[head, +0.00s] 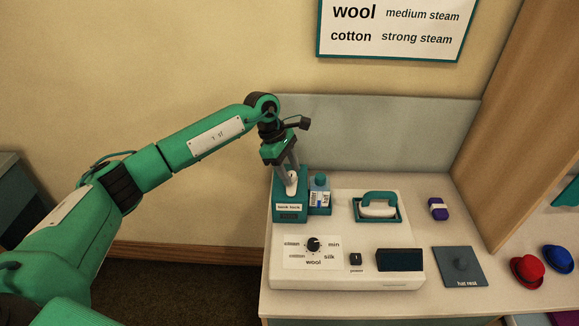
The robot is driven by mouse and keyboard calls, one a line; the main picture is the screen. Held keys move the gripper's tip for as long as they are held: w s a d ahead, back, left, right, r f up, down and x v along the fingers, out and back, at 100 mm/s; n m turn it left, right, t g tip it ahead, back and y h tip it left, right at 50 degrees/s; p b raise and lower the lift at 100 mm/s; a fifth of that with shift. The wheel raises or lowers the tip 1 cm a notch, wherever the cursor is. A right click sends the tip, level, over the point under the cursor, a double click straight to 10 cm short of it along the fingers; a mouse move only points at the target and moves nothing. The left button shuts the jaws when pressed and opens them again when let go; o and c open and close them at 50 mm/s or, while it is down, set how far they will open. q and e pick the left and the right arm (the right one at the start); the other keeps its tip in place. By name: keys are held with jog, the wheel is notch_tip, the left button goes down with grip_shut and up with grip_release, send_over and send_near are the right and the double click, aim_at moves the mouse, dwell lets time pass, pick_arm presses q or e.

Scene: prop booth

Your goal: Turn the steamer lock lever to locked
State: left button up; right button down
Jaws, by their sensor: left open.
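The steamer (350,283) is a white unit on the counter, with a dial, a power switch and a dark display on its front. At its back left stands a teal box (289,217) with a label that seems to read "tank lock". A pale part that looks like the lock lever (291,180) shows on top of this box. My left gripper (291,185) points down over the box, open, with its grey fingers at the pale part. The fingers partly hide it, so its setting and any contact cannot be told. My right gripper is out of view.
A bottle (320,193) with a teal cap stands close right of the lock box. A teal-handled iron (378,206) rests farther right. A purple item (438,209), a hat rest (460,266), a red hat (527,272) and a blue hat (557,259) lie beyond. A grey panel (390,135) stands behind.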

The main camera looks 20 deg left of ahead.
pick_arm(q)
jog(key=shift+f, duration=0.1)
jog(key=c, duration=1)
